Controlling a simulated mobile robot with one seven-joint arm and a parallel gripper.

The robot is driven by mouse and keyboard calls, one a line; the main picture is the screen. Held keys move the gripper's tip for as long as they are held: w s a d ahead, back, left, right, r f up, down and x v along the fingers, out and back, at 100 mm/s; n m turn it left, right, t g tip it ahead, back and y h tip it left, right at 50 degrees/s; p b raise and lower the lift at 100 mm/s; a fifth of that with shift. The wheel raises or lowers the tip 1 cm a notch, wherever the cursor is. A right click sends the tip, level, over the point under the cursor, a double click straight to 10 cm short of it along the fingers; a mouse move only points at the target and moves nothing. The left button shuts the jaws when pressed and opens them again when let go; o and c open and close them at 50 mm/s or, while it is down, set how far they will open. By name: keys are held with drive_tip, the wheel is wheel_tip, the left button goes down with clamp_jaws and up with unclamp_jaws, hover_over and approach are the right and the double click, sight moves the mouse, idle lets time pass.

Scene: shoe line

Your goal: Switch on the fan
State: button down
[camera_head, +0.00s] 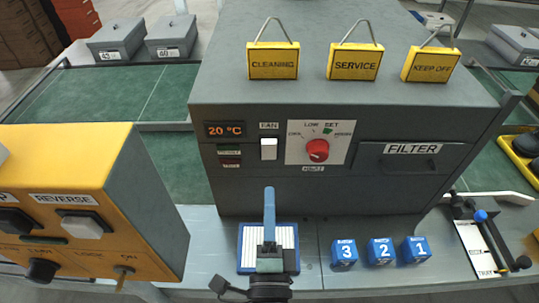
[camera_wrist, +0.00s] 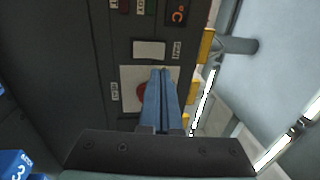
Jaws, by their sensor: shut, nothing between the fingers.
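The fan switch (camera_head: 268,149) is a white upright rocker under a FAN label (camera_head: 268,126) on the front of the grey machine (camera_head: 350,195). It also shows in the wrist view (camera_wrist: 149,49), where the picture is turned sideways. My gripper (camera_head: 269,190) has blue fingers pressed together with nothing between them. In the head view it is below the switch. In the wrist view the fingertips (camera_wrist: 160,70) appear close to the switch but overlap the dial plate. I see no contact with the switch. I cannot tell the exact gap or the switch's position.
A red dial (camera_head: 318,150) is right of the switch, and an orange 20 °C display (camera_head: 225,129) is left. A FILTER drawer (camera_head: 412,155) is farther right. Blue numbered blocks (camera_head: 382,251) stand on the shelf. A yellow control box (camera_head: 70,170) is at left.

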sight(270, 147)
drive_tip(key=w, duration=0.3)
drive_tip(key=w+r+p, duration=0.1)
drive_tip(key=w, duration=0.5)
drive_tip(key=shift+r, duration=0.25)
